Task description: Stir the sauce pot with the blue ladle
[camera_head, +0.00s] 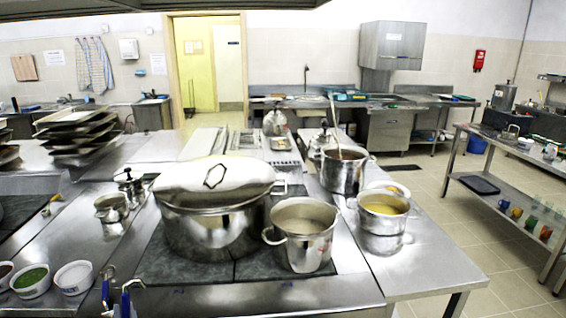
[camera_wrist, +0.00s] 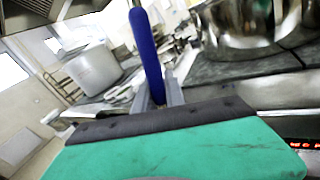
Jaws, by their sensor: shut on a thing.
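The blue handle (camera_wrist: 146,50), likely the ladle's, stands between the grey fingers of my gripper (camera_wrist: 163,98) in the wrist view; the gripper is shut on it. The ladle's bowl is out of sight in that view. In the head view, two blue handles (camera_head: 126,300) show at the front left counter edge; I cannot tell which is the held one. A steel pot with dark reddish-brown contents (camera_head: 343,174), perhaps the sauce pot, stands at the back right of the cooktop, with a long metal handle sticking up from it.
A large lidded stockpot (camera_head: 210,222) stands mid-cooktop. A pot of pale contents (camera_head: 302,246) is to its right, and a pot of yellow contents (camera_head: 383,222) sits on the right counter. Small bowls (camera_head: 74,278) line the front left. Bare steel counter (camera_head: 430,270) lies at front right.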

